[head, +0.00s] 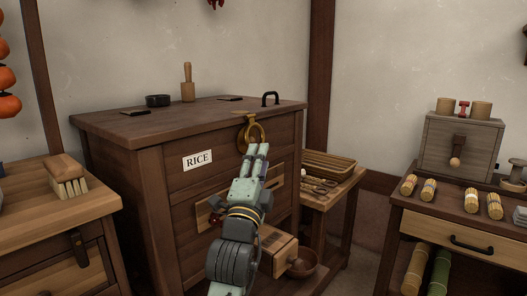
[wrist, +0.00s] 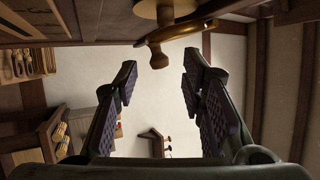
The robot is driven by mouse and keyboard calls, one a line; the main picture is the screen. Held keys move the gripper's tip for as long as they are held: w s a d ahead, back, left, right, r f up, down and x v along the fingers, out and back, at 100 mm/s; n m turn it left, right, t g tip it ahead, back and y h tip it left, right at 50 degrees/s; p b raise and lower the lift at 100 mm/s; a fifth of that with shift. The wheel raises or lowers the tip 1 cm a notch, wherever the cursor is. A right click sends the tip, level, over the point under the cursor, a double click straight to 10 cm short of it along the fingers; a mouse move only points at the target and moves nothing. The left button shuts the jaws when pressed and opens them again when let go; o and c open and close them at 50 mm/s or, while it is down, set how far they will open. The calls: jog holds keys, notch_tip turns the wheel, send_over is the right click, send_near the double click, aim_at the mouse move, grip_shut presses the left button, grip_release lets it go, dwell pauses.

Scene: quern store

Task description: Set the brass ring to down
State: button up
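The brass ring (head: 262,132) is on a brass fitting at the upper front of the dark wooden chest marked RICE, just under the lid. It also shows in the wrist view (wrist: 192,31), seen nearly edge-on at the top, beside a round brass plate. My gripper (head: 257,147) is just below and in front of the ring in the head view. In the wrist view my gripper (wrist: 159,72) has its two dark padded fingers wide apart with nothing between them. The fingertips partly overlap the ring's lower part in the head view, so contact cannot be told.
A small side table with a basket (head: 330,166) stands right. A bench with a brush (head: 68,182) stands left.

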jog(key=v, duration=0.7)
